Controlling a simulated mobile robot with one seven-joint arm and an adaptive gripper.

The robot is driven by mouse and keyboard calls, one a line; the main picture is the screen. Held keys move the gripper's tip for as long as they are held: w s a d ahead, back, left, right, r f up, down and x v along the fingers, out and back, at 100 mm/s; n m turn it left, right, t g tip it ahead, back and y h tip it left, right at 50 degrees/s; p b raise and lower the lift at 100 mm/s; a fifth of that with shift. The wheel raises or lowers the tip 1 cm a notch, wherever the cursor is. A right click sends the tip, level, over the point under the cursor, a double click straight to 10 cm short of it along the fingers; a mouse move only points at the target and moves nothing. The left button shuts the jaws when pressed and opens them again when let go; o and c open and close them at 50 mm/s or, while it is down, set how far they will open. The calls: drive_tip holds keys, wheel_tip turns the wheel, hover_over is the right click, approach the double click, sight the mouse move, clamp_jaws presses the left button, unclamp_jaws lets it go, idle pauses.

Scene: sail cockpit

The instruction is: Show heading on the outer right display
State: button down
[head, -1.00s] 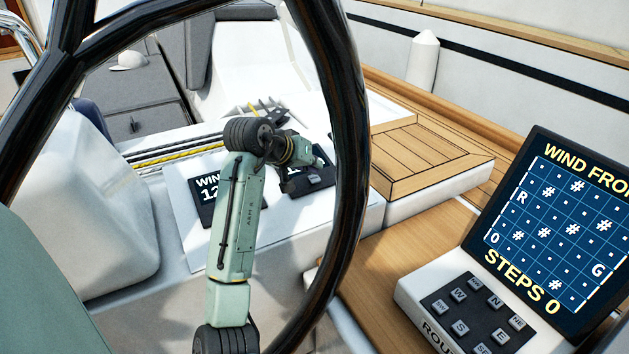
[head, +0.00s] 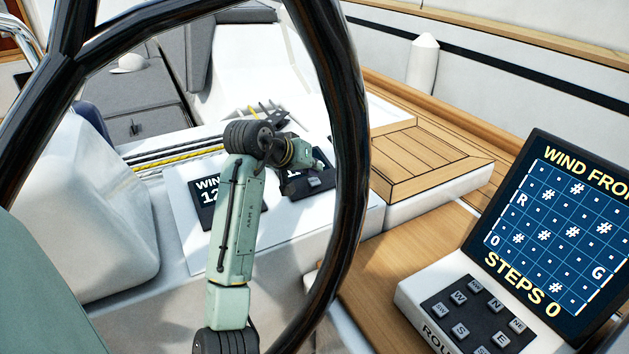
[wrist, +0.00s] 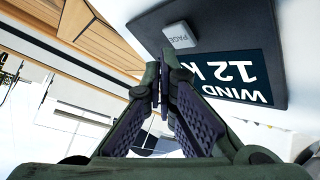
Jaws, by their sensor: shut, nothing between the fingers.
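Two small dark displays sit on a white sloped panel beyond the wheel. The left display (head: 206,205) reads "WIND 12" and is partly hidden by my arm. The outer right display (head: 306,186) is mostly behind my gripper in the head view. In the wrist view the outer right display (wrist: 262,72) shows upside down and reads "WIND 12 K", cut off. Its grey PAGE button (wrist: 180,36) stands on the dark housing. My gripper (wrist: 160,82) is shut and empty, its fingertips a little apart in the picture from the PAGE button. It also shows in the head view (head: 318,164).
The black steering wheel (head: 352,150) stands in front of my arm. A large screen (head: 548,235) with a grid, reading "STEPS 0", and a keypad (head: 478,318) are at the right.

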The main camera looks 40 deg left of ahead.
drive_tip(key=shift+f, duration=0.1)
drive_tip(key=shift+f, duration=0.3)
drive_tip(key=shift+a+f, duration=0.15)
drive_tip(key=shift+f, duration=0.35)
idle(1.0)
drive_tip(key=shift+r, duration=0.15)
drive_tip(key=shift+d+r+p, duration=0.2)
drive_tip(key=shift+r+p, duration=0.55)
drive_tip(key=r+p, duration=0.2)
drive_tip(key=r, duration=0.1)
drive_tip(key=d+r+p, duration=0.1)
drive_tip(key=p, duration=0.1)
drive_tip(key=shift+s+r, duration=0.25)
drive_tip(key=shift+r, duration=0.15)
drive_tip(key=shift+d, duration=0.1)
idle(1.5)
